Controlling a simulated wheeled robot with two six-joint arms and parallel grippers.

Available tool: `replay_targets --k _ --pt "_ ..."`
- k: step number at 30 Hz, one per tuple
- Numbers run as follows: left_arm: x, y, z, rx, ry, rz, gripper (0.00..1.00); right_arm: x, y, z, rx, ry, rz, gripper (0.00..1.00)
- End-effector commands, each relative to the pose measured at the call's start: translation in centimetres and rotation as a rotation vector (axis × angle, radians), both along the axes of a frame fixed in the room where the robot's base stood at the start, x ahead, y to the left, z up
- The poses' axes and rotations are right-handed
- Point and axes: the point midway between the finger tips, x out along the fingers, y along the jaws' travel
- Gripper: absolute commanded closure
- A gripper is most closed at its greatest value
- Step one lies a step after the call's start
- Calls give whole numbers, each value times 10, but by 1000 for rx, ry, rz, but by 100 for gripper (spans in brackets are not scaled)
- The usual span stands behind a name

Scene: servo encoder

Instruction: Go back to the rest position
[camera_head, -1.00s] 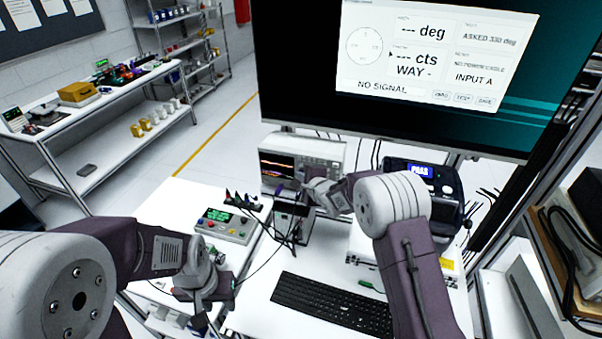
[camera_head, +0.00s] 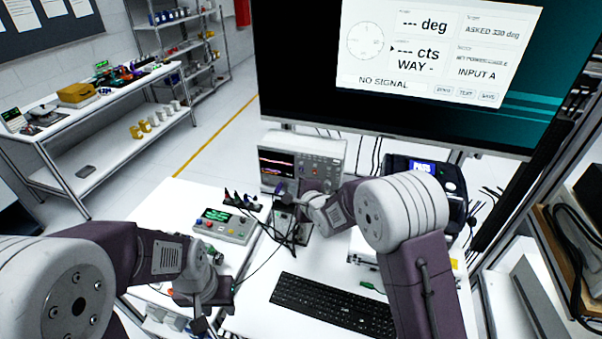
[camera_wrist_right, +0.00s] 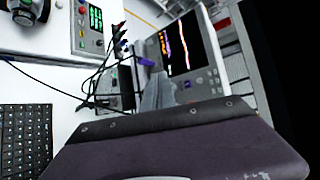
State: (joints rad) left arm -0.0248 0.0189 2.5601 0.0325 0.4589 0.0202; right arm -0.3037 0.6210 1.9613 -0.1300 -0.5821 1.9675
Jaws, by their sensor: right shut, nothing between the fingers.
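My right gripper (camera_wrist_right: 158,95) is shut and empty in the right wrist view, in front of the oscilloscope. In the head view my right arm reaches over the bench toward a dark small device with cables (camera_head: 291,222), and the fingertips are hard to make out. My left gripper (camera_head: 203,300) is low at the bench's left front, and its jaws are too small and dark to read. The monitor (camera_head: 430,60) reads NO SIGNAL, ASKED 330 deg and INPUT A.
A grey box with a green display (camera_head: 224,225) stands on the white bench, left of my right gripper. An oscilloscope (camera_head: 300,160) stands behind it. A black keyboard (camera_head: 330,305) lies in front. A blue-screened instrument (camera_head: 425,170) is behind my right arm.

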Motion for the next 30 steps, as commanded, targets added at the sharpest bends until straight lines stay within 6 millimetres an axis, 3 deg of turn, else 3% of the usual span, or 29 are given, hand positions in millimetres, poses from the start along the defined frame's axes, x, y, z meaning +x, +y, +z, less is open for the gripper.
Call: replay_targets --k 10,14,17,21,24,30 --pt "0 0 0 0 0 0 62 0 0 1 -2 0 0 100" --pt "0 0 1 0 0 0 62 -13 -25 -4 -164 19 31 100" --pt "0 0 1 0 0 0 62 -51 -73 -16 -485 86 142 100" --pt "0 0 0 0 0 0 62 -125 -131 -35 -887 213 423 100" --pt "0 0 0 0 0 0 62 -176 -157 -44 -1059 283 638 100" --pt "0 0 0 0 0 0 62 -272 -186 -56 -1241 355 1079 100"
